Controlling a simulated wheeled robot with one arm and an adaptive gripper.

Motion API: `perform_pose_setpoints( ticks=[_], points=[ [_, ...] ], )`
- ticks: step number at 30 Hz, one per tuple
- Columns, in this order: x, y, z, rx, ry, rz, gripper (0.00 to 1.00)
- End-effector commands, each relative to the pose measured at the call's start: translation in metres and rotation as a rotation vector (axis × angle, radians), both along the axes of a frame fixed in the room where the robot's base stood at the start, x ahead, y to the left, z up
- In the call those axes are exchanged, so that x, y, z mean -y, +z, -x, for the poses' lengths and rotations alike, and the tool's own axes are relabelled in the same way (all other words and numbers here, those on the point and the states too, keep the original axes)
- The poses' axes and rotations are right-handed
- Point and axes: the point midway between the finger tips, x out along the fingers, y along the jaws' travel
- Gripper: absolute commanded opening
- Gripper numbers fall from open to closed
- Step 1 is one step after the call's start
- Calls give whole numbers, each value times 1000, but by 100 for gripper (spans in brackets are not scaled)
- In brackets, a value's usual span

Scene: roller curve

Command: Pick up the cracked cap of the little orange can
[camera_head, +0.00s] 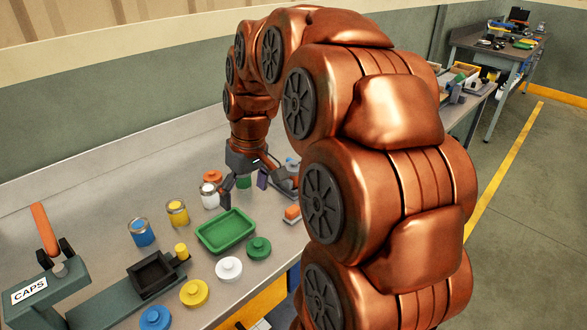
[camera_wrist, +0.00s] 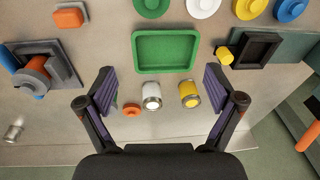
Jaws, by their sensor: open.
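A small round orange piece (camera_head: 213,177) lies on the table behind the white can (camera_head: 209,196). In the wrist view it (camera_wrist: 131,109) sits just left of the white can (camera_wrist: 152,96) and looks like a low disc with a raised middle. I cannot tell whether it is the cap or the little orange can, and no crack can be made out. My gripper (camera_head: 244,190) is open and empty above the table near the white can. Its two fingers spread wide in the wrist view (camera_wrist: 159,78), with the orange piece between them lower in the picture.
A yellow can (camera_head: 177,214) and blue can (camera_head: 141,233) stand nearby. A green tray (camera_head: 227,249) lies in front, with white (camera_head: 228,269), green (camera_head: 259,248), yellow and blue caps. A grey fixture with an orange cylinder (camera_wrist: 36,72) and an orange block (camera_wrist: 69,17) are leftward.

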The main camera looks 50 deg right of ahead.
Motion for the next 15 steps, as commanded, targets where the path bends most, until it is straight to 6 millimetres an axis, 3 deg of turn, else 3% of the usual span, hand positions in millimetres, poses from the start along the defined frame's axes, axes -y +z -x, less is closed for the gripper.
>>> perform_pose_setpoints(
  ticks=[1,6,12,15],
  points=[
    [23,0,-12,20,-13,1,92],
    [102,3,-42,94,-35,20,92],
    [185,3,-53,154,-61,57,92],
    [213,3,-53,173,-71,74,92]
  ],
)
